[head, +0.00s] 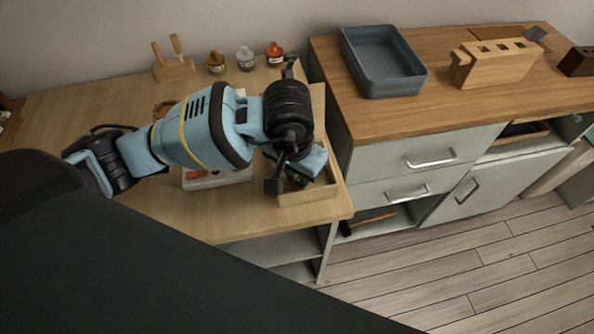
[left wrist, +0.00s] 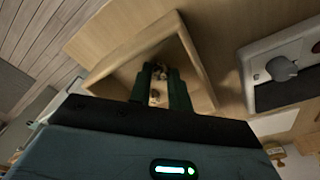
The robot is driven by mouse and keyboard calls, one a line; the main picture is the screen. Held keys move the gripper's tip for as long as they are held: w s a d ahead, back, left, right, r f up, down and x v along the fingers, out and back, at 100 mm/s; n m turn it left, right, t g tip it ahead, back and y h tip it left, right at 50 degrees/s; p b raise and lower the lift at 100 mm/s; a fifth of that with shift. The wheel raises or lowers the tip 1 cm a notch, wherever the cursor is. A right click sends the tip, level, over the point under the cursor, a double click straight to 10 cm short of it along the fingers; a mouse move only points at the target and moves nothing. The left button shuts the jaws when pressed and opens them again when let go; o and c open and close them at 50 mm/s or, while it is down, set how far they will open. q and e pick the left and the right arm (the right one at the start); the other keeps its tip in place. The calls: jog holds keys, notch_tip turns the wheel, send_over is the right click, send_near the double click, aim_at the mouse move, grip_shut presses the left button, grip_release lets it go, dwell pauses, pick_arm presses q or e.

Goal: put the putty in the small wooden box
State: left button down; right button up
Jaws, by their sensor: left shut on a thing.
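The small wooden box (head: 308,197) stands open at the front right corner of the left bench, and its walls also show in the left wrist view (left wrist: 130,52). My left gripper (head: 298,180) points down over the box. In the left wrist view its two dark fingers (left wrist: 161,88) are within the box's outline, shut on a small pale and brownish lump (left wrist: 157,97), which looks like the putty. The fingers hide most of the lump. I cannot tell whether it touches the box floor. My right gripper is not in view.
A pale tray (head: 222,180) stands just left of the box, partly behind my arm. Several small jars (head: 246,58) and a wooden tool stand (head: 174,68) are at the back. A grey bin (head: 384,65) and a slotted wooden block (head: 494,62) stand on the right-hand cabinet.

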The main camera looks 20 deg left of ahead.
aim_at(293, 189)
pick_arm(q)
jog(key=c, duration=1.3)
grip_release()
jog(key=shift+f, duration=0.1)
notch_tip(293, 189, up, 12)
jog(key=s, duration=0.1)
jog(key=shift+s+a+p, duration=0.15)
jog(key=shift+s+p, duration=0.05)
jog(key=shift+p, duration=0.1)
